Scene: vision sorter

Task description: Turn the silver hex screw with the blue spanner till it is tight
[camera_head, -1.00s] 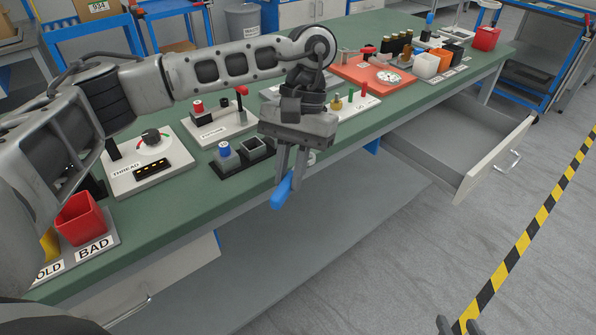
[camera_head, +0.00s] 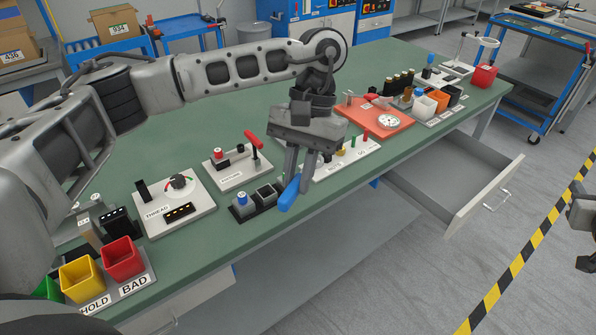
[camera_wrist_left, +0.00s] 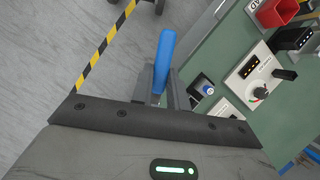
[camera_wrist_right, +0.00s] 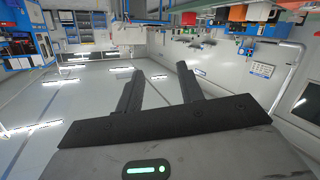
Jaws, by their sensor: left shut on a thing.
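The blue spanner (camera_head: 289,194) hangs from my left gripper (camera_head: 303,170), which is shut on it over the bench's front edge. In the left wrist view the spanner's blue handle (camera_wrist_left: 166,52) sticks out past the fingertips (camera_wrist_left: 163,85); its working end is hidden or cannot be made out. I cannot pick out the silver hex screw in any view. My right gripper shows partly at the right edge of the head view (camera_head: 582,215). In the right wrist view its fingers (camera_wrist_right: 159,70) are apart with nothing between them.
Left of the spanner stand a black two-pocket block (camera_head: 256,203) with a blue-topped piece, a thread gauge (camera_head: 175,205) and a plate with a red lever (camera_head: 238,163). The red bin (camera_head: 124,260) is farther left. An open drawer (camera_head: 465,180) juts out at right.

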